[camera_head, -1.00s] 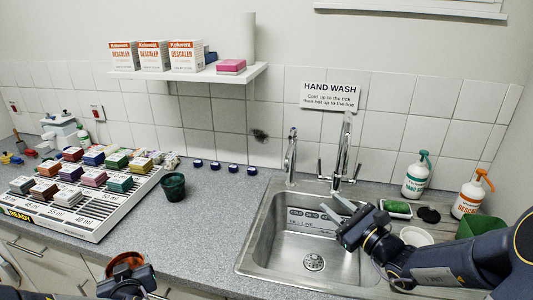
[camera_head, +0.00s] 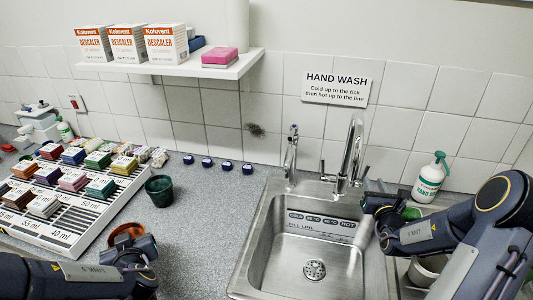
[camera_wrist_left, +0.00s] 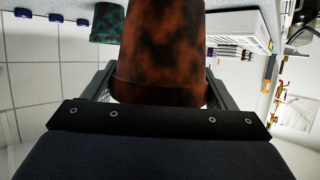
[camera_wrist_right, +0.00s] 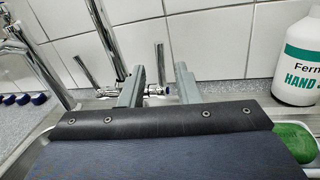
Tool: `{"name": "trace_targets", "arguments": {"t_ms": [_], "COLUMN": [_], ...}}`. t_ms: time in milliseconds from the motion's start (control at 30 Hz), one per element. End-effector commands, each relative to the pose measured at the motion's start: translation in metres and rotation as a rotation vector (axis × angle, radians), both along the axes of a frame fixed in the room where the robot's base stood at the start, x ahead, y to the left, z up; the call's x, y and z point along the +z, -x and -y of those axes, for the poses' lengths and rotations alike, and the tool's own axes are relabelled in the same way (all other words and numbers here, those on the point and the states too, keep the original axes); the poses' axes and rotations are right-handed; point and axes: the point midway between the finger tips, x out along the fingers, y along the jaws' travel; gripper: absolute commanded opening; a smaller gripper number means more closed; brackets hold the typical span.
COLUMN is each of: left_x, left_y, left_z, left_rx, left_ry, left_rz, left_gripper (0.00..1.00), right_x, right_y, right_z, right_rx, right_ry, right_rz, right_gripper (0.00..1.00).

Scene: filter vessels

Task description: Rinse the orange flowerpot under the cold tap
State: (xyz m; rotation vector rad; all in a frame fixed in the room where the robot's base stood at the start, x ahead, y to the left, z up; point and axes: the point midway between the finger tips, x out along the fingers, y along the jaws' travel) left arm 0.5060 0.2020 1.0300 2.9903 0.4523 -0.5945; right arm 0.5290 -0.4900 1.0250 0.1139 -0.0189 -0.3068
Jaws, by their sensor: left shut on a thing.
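The orange flowerpot (camera_head: 126,233), rust-orange with dark blotches, is at the counter's front left in the head view. My left gripper (camera_head: 136,248) is shut on it; the left wrist view shows the pot (camera_wrist_left: 160,50) between both fingers. The steel sink (camera_head: 240,272) lies to its right. A tall tap (camera_head: 352,150) with a lever on each side stands behind the sink, with a smaller tap (camera_head: 291,155) to its left. My right gripper (camera_head: 372,204) is at the sink's back right; its fingers (camera_wrist_right: 158,88) are apart, with a tap lever (camera_wrist_right: 160,65) visible between them.
A dark green pot (camera_head: 160,190) stands left of the sink. A slatted rack (camera_head: 100,222) with several coloured blocks is further left. A soap bottle (camera_head: 430,178) stands at the right. Several blue caps (camera_head: 207,162) line the back. Counter between green pot and sink is clear.

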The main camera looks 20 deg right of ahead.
Motion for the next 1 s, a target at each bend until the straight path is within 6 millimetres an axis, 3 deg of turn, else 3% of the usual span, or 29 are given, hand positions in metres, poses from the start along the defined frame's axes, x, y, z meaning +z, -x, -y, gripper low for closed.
{"name": "trace_targets", "arguments": {"t_ms": [200,400,833,1000], "left_x": [0.014,0.019,0.02,0.02], "left_y": [0.0,0.0,0.0,0.0], "left_z": [0.0,0.0,0.0,0.0], "left_rx": [0.0,0.0,0.0,0.0], "left_ry": [0.0,0.0,0.0,0.0], "left_rz": [0.001,0.001,0.001,0.001], "left_gripper": [0.56,0.56,0.56,0.56], "right_x": [0.002,0.002,0.0,0.0], "right_y": [-0.044,-0.071,-0.081,-0.081], "right_z": [0.014,0.022,0.025,0.025], "right_rx": [0.001,0.001,0.001,0.001], "right_ry": [-0.001,0.0,0.0,0.0], "right_rz": [0.001,0.0,0.0,0.0], "right_gripper": [0.29,0.29,0.29,0.09]}}
